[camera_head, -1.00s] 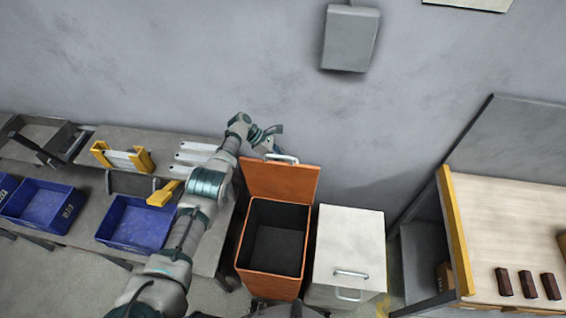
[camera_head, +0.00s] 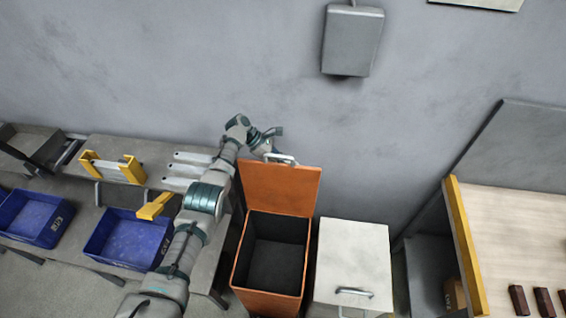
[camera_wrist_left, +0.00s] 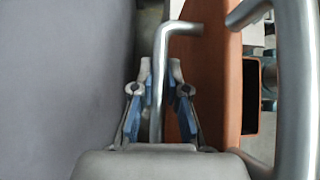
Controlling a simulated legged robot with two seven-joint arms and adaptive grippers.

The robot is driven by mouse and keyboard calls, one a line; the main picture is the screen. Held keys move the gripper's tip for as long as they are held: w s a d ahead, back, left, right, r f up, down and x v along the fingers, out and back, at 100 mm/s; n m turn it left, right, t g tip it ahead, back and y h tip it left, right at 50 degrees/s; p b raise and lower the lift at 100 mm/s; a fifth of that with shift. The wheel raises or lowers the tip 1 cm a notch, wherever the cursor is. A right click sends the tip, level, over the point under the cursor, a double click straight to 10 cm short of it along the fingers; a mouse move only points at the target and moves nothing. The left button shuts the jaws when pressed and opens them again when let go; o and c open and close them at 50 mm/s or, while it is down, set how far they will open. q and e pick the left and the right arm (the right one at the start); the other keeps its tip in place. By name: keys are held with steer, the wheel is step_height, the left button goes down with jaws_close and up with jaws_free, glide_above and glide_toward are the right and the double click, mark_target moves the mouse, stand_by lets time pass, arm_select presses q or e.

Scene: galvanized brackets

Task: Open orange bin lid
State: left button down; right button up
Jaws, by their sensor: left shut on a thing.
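The orange bin (camera_head: 238,264) stands on the floor with its top open and a dark, empty-looking inside. Its orange lid (camera_head: 280,188) is swung up at the back, near upright, close to the wall. A metal bar handle (camera_head: 282,159) sits at the lid's upper edge. My left gripper (camera_head: 268,146) is at this handle, its arm reaching in from the lower left. In the left wrist view the handle (camera_wrist_left: 160,95) runs between the blue-padded fingers of my left gripper (camera_wrist_left: 160,100), which are shut on it. The lid's orange face (camera_wrist_left: 205,80) is beside the fingers. My right gripper is out of view.
A white lidded bin (camera_head: 350,250) stands right beside the orange one. A grey bench (camera_head: 150,155) with blue crates (camera_head: 125,240) lies to the left, under my arm. A workbench (camera_head: 520,235) is at the right. A grey box (camera_head: 352,42) hangs on the wall above.

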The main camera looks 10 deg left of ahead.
arm_select(q)
steer(key=shift+f, duration=0.1)
steer(key=c, duration=1.2)
jaws_free()
steer(key=shift+a, duration=0.1)
steer(key=shift+w+a+r, duration=0.1)
steer(key=shift+a+r, duration=0.05)
steer(key=shift+r, duration=0.1)
steer(key=v, duration=0.7)
steer(key=shift+w+a+f, duration=0.1)
